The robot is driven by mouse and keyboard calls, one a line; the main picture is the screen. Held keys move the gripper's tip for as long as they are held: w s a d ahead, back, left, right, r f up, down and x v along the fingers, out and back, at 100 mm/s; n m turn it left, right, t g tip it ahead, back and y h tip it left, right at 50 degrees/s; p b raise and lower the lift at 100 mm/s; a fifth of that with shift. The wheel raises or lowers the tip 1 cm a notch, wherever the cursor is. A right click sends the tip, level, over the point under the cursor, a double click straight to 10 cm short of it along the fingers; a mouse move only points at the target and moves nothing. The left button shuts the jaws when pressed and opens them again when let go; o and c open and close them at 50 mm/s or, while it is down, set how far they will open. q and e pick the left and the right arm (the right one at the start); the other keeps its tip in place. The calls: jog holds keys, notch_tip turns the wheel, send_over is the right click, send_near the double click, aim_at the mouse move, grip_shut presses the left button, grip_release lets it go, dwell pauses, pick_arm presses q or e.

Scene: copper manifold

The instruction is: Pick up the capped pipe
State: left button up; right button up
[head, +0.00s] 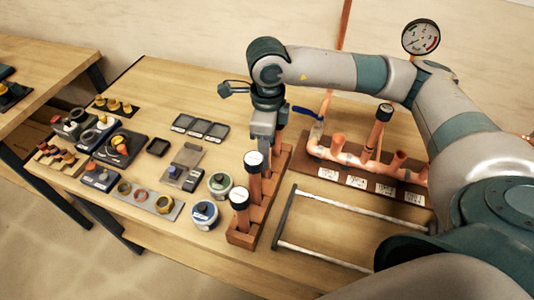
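Two capped copper pipes stand upright in a wooden rack (242,238): a nearer capped pipe (240,217) and a farther capped pipe (254,184), each with a white round top. A third capped pipe (376,132) stands upright in the copper manifold (350,157) at the right. My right gripper (263,143) points down at the far end of the rack, just behind the farther pipe. A copper-coloured piece shows beside its fingers. The fingertips are partly hidden, so I cannot tell whether they hold anything. My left gripper is out of view.
A grey-handled frame (325,257) lies right of the rack. Two round tins (205,214) stand close on its left. Small parts, trays and a flat plate (136,193) crowd the table's left. A pressure gauge (421,38) is at the back wall. My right arm covers the right side.

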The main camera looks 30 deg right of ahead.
dwell(0.3)
jog(key=c, duration=1.1)
jog(key=shift+w+r+b, duration=0.1)
jog(key=shift+r+b, duration=0.3)
jog(key=shift+r, duration=0.1)
notch_tip(320, 180, up, 8)
jog(key=b, duration=0.3)
jog(key=shift+r, duration=0.55)
